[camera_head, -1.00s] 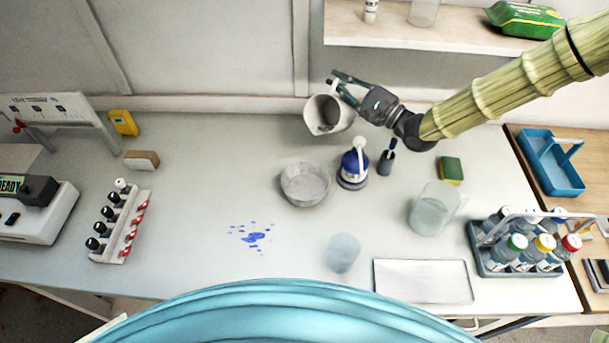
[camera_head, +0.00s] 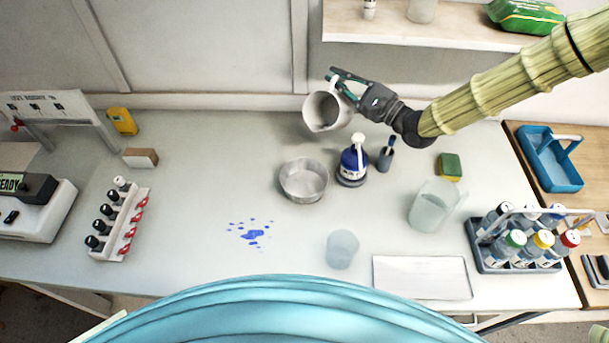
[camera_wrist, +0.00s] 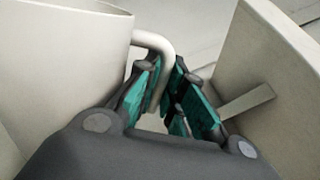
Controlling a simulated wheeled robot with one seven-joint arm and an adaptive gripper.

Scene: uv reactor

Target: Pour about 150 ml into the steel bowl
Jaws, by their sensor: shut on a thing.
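The steel bowl (camera_head: 304,190) stands on the bench near the middle, and no liquid can be made out in it. My gripper (camera_head: 346,84) is shut on the handle of a grey metal jug (camera_head: 322,112). The jug is tilted, above and behind the bowl, slightly to its right. No stream shows from its mouth, and its contents cannot be made out. In the wrist view my green-padded fingers (camera_wrist: 172,98) close around the jug's handle (camera_wrist: 155,42), with the jug's pale wall (camera_wrist: 60,60) at the left.
A blue-and-white pump bottle (camera_head: 353,165) stands just right of the bowl. A clear pitcher (camera_head: 432,208), a clear cup (camera_head: 342,250) and a white tray (camera_head: 420,277) stand nearer. Blue spots (camera_head: 254,235) mark the bench. A bottle carrier (camera_head: 486,262) is at right.

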